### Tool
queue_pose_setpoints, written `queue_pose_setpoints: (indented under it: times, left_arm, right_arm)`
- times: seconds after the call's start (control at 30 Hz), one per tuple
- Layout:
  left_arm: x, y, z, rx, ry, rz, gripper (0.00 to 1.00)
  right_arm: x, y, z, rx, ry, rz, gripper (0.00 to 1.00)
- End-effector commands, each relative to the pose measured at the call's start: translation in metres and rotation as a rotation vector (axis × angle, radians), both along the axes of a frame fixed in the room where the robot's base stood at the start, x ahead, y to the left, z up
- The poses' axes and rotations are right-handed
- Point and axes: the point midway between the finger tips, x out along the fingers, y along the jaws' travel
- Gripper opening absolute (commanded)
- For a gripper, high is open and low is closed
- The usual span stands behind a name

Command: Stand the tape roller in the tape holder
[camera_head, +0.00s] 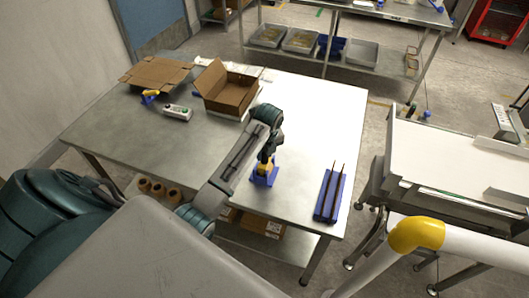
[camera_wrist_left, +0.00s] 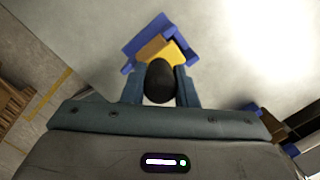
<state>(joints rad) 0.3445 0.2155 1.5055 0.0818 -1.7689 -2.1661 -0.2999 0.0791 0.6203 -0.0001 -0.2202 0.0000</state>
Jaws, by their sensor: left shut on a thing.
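The tape roller has a yellow body (camera_head: 265,167) and a dark handle. My left gripper (camera_head: 267,153) is shut on the handle; the round black handle end (camera_wrist_left: 160,80) shows between the fingers in the left wrist view. The blue tape holder (camera_head: 262,181) stands on the metal table, directly below the gripper. In the left wrist view the holder (camera_wrist_left: 135,49) surrounds part of the roller's yellow and brown lower end. I cannot tell whether the roller touches the holder's bottom. My right gripper is not in view.
A blue rack (camera_head: 323,208) with two thin upright rods stands right of the holder on the table (camera_head: 310,115). An open cardboard box (camera_head: 228,93), flattened cardboard (camera_head: 155,74), a yellow-and-blue tool (camera_head: 150,95) and a pale device (camera_head: 177,112) lie farther back. The table between is clear.

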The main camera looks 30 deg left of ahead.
Motion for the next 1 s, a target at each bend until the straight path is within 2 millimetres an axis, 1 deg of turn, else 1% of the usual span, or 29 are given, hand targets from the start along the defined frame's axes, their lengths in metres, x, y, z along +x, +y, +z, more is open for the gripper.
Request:
queue_pose_setpoints:
  times: [0.03,0.07,0.1,0.17,0.47,0.57,0.67,0.77,0.8,0.83,0.9,0.93,1.0]
  left_arm:
    - [0.000,0.000,0.000,0.000,0.000,0.000,0.00]
    - [0.000,0.000,0.000,0.000,0.000,0.000,0.32]
    - [0.000,0.000,0.000,0.000,0.000,0.000,0.40]
    - [0.000,0.000,0.000,0.000,0.000,0.000,0.52]
    - [0.000,0.000,0.001,0.000,0.000,0.000,0.52]
    - [0.000,-0.001,0.007,0.000,-0.001,0.000,0.52]
    - [0.000,-0.003,0.020,0.000,-0.005,-0.001,0.52]
    - [-0.002,-0.005,0.041,0.002,-0.007,0.000,0.52]
    - [-0.002,-0.007,0.050,0.002,-0.008,0.000,0.52]
    - [-0.003,-0.007,0.059,0.002,-0.007,0.000,0.52]
    - [-0.005,-0.010,0.079,0.001,-0.004,0.001,0.52]
    - [-0.006,-0.011,0.085,0.001,-0.004,0.001,0.52]
    - [-0.007,-0.012,0.096,0.000,0.000,0.000,0.52]
  right_arm:
    - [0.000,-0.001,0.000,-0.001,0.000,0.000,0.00]
    - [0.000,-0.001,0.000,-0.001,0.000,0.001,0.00]
    - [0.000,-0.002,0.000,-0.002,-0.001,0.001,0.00]
    - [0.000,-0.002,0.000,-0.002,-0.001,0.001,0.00]
    - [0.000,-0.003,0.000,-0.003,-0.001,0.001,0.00]
    - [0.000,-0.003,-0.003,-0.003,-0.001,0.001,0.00]
    - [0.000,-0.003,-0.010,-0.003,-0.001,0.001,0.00]
    - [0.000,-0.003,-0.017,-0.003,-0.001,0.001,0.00]
    - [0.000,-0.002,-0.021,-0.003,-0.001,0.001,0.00]
    - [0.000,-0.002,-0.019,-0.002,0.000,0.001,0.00]
    - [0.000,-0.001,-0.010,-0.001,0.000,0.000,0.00]
    - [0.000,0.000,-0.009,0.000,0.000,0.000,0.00]
    - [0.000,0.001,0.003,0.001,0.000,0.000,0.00]
